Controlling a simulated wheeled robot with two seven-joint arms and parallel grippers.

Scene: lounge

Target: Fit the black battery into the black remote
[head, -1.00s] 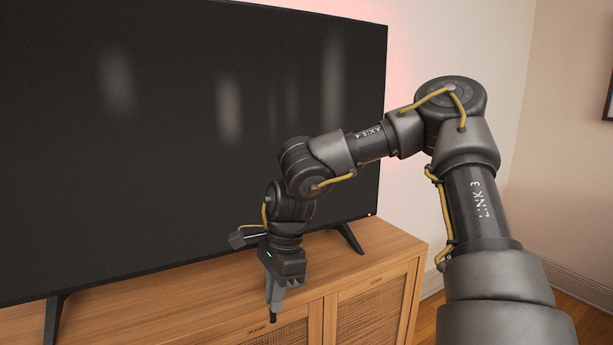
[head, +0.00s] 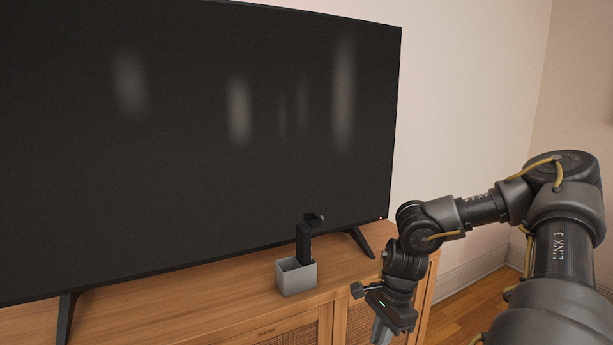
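A black upright piece (head: 304,245), which looks like the remote, stands in a small grey open-topped box on the wooden cabinet. A small black block (head: 315,219) sits at its top and juts to the right. It may be the battery; the two look in contact, but I cannot tell whether it is seated. My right gripper (head: 379,337) is low, to the right of the box and apart from it. Its fingertips are cut off by the bottom edge, so its opening is unclear. My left gripper is not in view.
The grey box (head: 298,281) stands near the front of the wooden cabinet (head: 190,300). A large television (head: 200,140) rises close behind, with feet on the cabinet top. The cabinet top left of the box is clear.

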